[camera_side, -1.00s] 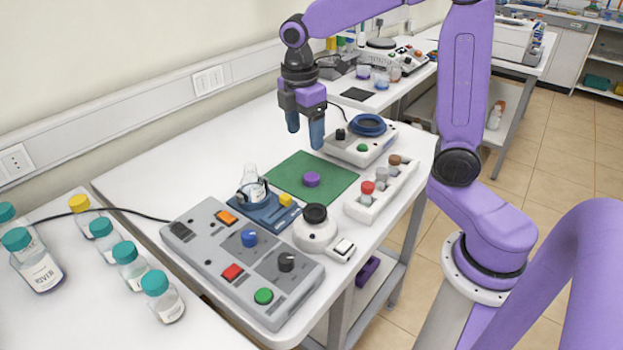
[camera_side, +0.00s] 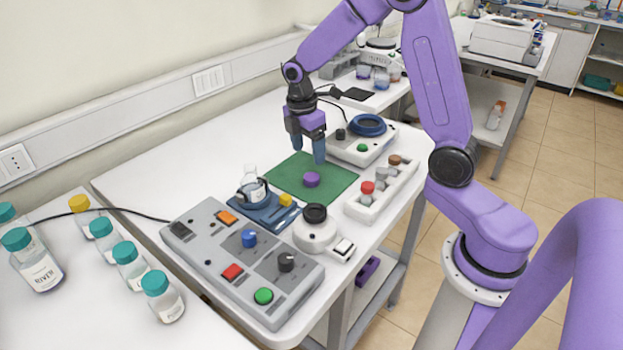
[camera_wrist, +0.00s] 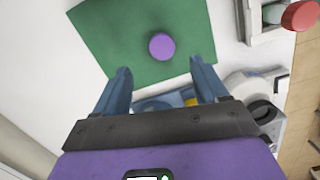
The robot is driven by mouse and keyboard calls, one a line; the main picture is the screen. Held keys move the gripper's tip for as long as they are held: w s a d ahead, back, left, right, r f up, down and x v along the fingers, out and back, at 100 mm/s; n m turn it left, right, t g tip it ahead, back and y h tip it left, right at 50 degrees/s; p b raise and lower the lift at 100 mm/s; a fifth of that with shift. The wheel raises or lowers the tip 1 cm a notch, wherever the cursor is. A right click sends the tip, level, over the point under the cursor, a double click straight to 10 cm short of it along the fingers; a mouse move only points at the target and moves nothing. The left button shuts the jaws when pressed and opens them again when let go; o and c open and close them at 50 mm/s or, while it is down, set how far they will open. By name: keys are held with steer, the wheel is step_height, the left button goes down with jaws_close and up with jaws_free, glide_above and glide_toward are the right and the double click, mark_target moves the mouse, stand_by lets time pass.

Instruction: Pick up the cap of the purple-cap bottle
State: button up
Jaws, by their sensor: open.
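The purple cap (camera_side: 312,179) lies on the green mat (camera_side: 337,192), with no bottle under it. It also shows in the wrist view (camera_wrist: 161,46), ahead of the fingertips on the green mat (camera_wrist: 115,45). An open clear bottle (camera_side: 252,184) stands in the blue holder (camera_side: 270,212) to the left of the mat. My gripper (camera_side: 308,156) is open and empty, above the mat and the cap. In the wrist view my gripper (camera_wrist: 159,68) shows its two blue fingers spread apart, with the cap beyond them and not between them.
A rack with capped vials (camera_side: 372,193) stands right of the mat. A white device with a blue ring (camera_side: 367,125) is behind it. A grey control box (camera_side: 245,262) and a round white device (camera_side: 314,230) are in front. Teal-capped bottles (camera_side: 130,265) stand at the left.

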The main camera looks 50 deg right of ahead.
mark_target(312, 177)
steer(key=shift+s+d+f, duration=0.15)
steer(key=shift+d+f, duration=0.05)
steer(key=shift+f, duration=1.8)
steer(key=shift+s+d+f, duration=0.1)
steer(key=shift+d+f, duration=0.05)
steer(key=shift+f, duration=1.8)
steer(key=c, duration=1.1)
